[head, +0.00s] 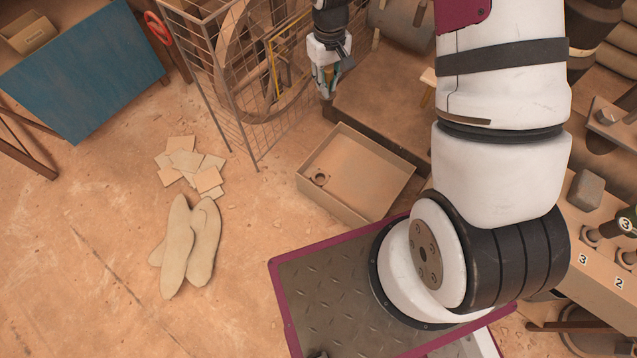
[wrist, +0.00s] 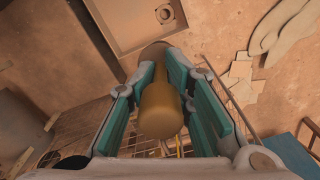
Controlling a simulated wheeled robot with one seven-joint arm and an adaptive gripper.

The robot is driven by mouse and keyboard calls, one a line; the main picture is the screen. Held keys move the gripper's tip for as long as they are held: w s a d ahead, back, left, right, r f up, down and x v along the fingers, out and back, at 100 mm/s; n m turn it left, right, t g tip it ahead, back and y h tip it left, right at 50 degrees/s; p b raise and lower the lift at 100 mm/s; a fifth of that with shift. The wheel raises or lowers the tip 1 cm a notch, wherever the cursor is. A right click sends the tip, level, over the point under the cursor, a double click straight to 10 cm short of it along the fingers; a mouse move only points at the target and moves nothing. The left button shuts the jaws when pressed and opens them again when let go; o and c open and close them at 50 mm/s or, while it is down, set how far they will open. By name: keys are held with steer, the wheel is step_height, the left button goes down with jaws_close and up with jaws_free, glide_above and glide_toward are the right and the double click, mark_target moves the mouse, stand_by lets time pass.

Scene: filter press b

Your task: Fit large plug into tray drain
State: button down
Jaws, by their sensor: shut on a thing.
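The tray (head: 372,168) is a shallow tan box on the floor, in the middle of the head view. Its drain (head: 320,178) is a dark ringed hole near the tray's left corner, and it looks empty. In the wrist view the drain (wrist: 164,14) shows at the top, beyond the fingertips. My gripper (head: 326,90) hangs behind the tray, beside the wire cage and apart from the tray. In the wrist view it is shut on the large plug (wrist: 160,110), an ochre-brown rounded piece between the teal finger pads. The plug's far end is partly hidden by the fingers.
A wire cage (head: 255,110) with a big wheel stands left of my gripper. Flat tan pieces (head: 190,165) and pale insoles or sacks (head: 190,245) lie on the floor at left. A blue panel (head: 85,75) is at upper left. Numbered plugs stand on a bench (head: 590,250) at right.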

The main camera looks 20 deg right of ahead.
step_height(320, 180, down, 19)
steer(key=w+n+b, duration=0.2)
steer(key=b, duration=0.2)
steer(key=n+b, duration=0.1)
steer(key=b, duration=0.2)
glide_above(320, 181)
step_height(320, 181, down, 15)
step_height(320, 181, down, 10)
steer(key=b, duration=0.4)
steer(key=shift+w+b, duration=0.1)
steer(key=shift+b, duration=0.3)
steer(key=shift+f, duration=0.1)
steer(key=c, duration=1.4)
jaws_free()
